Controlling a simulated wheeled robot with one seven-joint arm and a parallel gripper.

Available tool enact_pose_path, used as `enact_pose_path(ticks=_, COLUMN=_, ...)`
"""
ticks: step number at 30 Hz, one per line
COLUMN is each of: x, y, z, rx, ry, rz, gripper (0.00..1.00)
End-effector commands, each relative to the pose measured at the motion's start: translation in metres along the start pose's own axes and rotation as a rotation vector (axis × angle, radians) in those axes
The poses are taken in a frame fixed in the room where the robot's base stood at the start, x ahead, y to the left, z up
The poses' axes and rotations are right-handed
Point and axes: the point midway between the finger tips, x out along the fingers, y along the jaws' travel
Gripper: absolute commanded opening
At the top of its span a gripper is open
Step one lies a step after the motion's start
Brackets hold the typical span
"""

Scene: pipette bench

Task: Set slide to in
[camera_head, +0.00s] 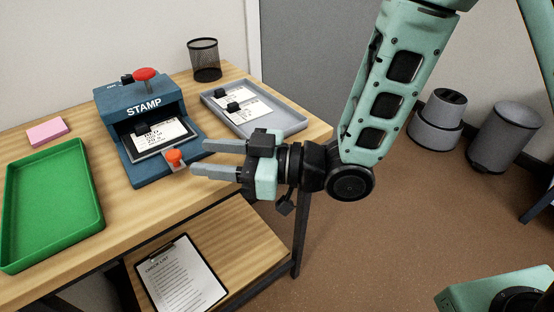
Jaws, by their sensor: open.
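A blue stamp machine (147,107) stands on the wooden bench, with a red knob (144,74) and a small black switch on top. Its slide (162,149) shows at the front opening as a dark tray sticking partly out. A white printed card (170,133) with a black block lies on it. An orange-red knob (174,156) sits at the slide's front end. My gripper (196,158) is open and empty, its fingers pointing left. In the picture its fingertips are just right of the orange knob; I cannot tell whether they touch it.
A green tray (96,190) and a pink block (47,131) are on the left. A grey tray (297,124) with cards and black blocks is behind my gripper. A black mesh cup (205,60) stands at the back. A clipboard (182,275) lies on the lower shelf.

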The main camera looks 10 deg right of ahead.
Motion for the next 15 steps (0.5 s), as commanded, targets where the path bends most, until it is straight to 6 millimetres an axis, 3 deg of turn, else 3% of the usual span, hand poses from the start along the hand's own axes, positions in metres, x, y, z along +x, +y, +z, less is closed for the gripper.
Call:
enact_pose_path(ticks=6, x=-0.049, y=0.001, z=-0.004, rx=0.003, ry=-0.001, rz=0.003, gripper=0.41)
enact_pose_path(ticks=15, x=-0.059, y=0.003, z=-0.006, rx=0.005, ry=-0.004, rz=-0.001, gripper=0.41)
